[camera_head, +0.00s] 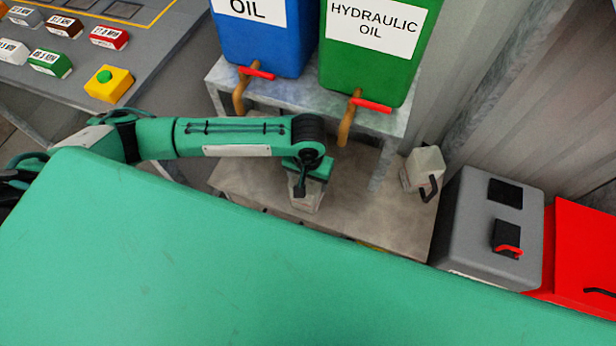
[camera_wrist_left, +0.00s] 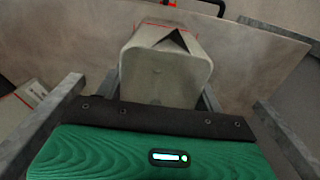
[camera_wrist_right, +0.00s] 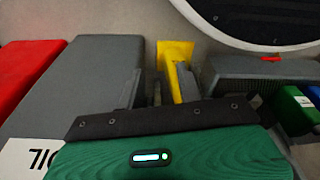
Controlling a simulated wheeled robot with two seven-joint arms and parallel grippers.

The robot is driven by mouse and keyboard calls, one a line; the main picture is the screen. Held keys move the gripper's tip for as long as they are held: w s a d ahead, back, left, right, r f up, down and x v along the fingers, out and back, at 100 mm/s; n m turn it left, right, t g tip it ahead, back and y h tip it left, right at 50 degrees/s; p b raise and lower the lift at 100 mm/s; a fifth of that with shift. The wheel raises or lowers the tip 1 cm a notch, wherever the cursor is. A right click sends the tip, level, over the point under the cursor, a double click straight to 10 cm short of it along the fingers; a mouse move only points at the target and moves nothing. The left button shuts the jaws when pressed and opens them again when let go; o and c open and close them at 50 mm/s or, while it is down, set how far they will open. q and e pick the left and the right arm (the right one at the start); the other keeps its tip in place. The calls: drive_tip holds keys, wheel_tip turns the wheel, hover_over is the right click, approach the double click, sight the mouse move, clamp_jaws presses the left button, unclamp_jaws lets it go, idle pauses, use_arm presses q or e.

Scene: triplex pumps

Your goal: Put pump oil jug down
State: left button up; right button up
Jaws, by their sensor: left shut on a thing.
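My left gripper (camera_head: 301,191) reaches down over the low wooden shelf under the oil tanks. It is shut on a pale grey-beige jug (camera_head: 306,199), which also shows between the fingers in the left wrist view (camera_wrist_left: 163,75). The jug looks upright; I cannot tell whether its base touches the shelf (camera_head: 247,186). A second pale jug (camera_head: 423,166) with a dark handle stands at the shelf's right end. My right gripper (camera_wrist_right: 162,88) shows only in its wrist view, its fingers apart, with a yellow thing (camera_wrist_right: 177,65) between or beyond them.
A blue oil tank (camera_head: 262,42) and a green hydraulic oil tank (camera_head: 365,65) stand on a metal stand above, their taps hanging down. A grey case (camera_head: 488,225) and a red case (camera_head: 580,250) stand at right. My green body covers the foreground.

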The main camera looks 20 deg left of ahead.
use_arm(q)
drive_tip(key=o, duration=1.3)
drive_tip(key=shift+o, duration=0.2)
